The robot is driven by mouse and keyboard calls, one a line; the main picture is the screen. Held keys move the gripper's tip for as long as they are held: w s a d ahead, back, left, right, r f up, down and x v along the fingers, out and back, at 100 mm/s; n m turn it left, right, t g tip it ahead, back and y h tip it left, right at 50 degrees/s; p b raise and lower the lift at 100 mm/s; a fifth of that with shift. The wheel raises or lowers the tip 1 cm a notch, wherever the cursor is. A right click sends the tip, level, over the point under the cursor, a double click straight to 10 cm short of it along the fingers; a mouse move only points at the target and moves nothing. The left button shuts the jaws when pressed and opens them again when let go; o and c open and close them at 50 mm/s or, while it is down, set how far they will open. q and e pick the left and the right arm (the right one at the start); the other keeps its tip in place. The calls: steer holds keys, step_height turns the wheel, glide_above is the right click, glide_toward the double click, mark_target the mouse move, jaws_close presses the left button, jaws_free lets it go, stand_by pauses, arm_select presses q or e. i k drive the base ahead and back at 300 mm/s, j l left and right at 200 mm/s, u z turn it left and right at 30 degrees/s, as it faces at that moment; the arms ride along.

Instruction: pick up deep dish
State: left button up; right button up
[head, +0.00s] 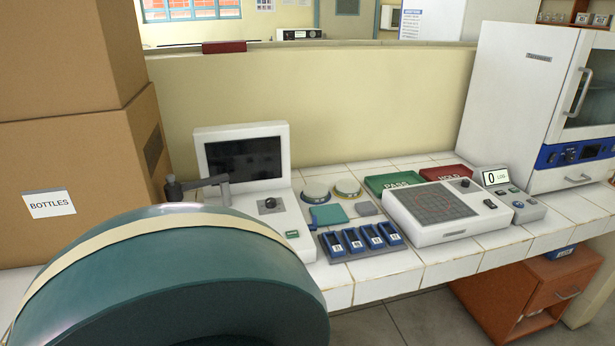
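Two round shallow-looking dishes with yellowish tops stand side by side on the tiled bench, between the screen device and the green tray. They are the left dish (317,192) and the right dish (347,188). I cannot tell from here which of them, if either, is the deep dish. Neither of my grippers is in view.
A large rounded teal shape (180,285) blocks the lower left. A screen device (250,163), blue holders (362,239), green PASS tray (394,182), red HOLD tray (447,172), white gridded device (445,212) and white incubator (510,95) crowd the bench. Boxes (80,165) stand left.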

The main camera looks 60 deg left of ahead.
mark_target(343, 195)
steer(key=u, duration=1.7)
steer(key=l, duration=0.1)
